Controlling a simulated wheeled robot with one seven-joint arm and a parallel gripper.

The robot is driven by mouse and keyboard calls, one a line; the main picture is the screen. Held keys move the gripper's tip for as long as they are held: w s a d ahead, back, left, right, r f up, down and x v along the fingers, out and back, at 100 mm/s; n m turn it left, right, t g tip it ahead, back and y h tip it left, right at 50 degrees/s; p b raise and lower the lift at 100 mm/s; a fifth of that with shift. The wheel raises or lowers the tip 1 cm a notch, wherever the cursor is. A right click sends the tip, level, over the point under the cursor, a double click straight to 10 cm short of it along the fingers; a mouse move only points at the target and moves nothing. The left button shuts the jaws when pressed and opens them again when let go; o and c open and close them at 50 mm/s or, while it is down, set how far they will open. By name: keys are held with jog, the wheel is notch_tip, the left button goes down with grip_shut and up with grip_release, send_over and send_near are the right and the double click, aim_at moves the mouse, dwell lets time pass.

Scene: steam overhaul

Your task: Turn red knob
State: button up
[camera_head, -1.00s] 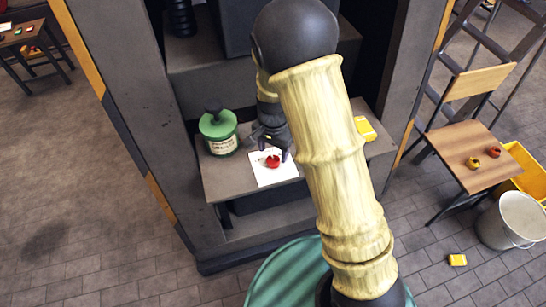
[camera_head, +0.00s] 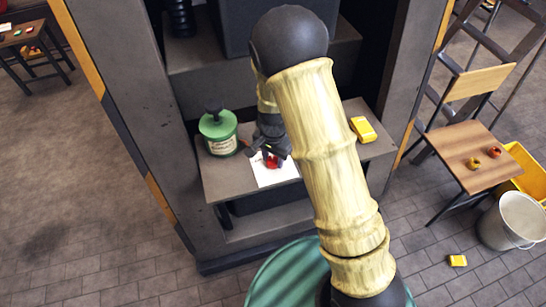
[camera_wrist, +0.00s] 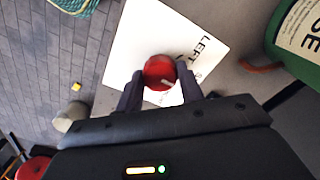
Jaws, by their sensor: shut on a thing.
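The red knob (camera_wrist: 159,72) sits on a white plate (camera_wrist: 135,35) with dark lettering that reads "LEFT" in the wrist view. A pale mark shows on the knob's face. In the head view the red knob (camera_head: 271,162) is partly hidden by my gripper, above the white plate (camera_head: 283,176) on the grey ledge. My gripper (camera_wrist: 160,84) is shut on the red knob, with one dark finger on each side of it. In the head view my gripper (camera_head: 271,153) comes down on it from above.
A green canister (camera_head: 219,132) with a dark top stands left of the plate on the ledge (camera_head: 225,185). A yellow box (camera_head: 363,129) lies at the ledge's right. A wooden chair (camera_head: 470,158), a metal bucket (camera_head: 511,220) and a yellow crate (camera_head: 533,170) stand at the right.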

aim_at(273, 160)
jog(key=shift+n, duration=0.4)
jog(key=n, duration=0.5)
jog(key=shift+n+p, duration=0.35)
jog(key=shift+n, duration=0.05)
jog(key=n, duration=0.5)
jog(key=shift+p, duration=0.35)
jog(key=shift+n, duration=0.3)
jog(key=o, duration=1)
jog(key=shift+r, duration=0.1)
notch_tip(273, 160, up, 17)
jog(key=shift+r, duration=0.1)
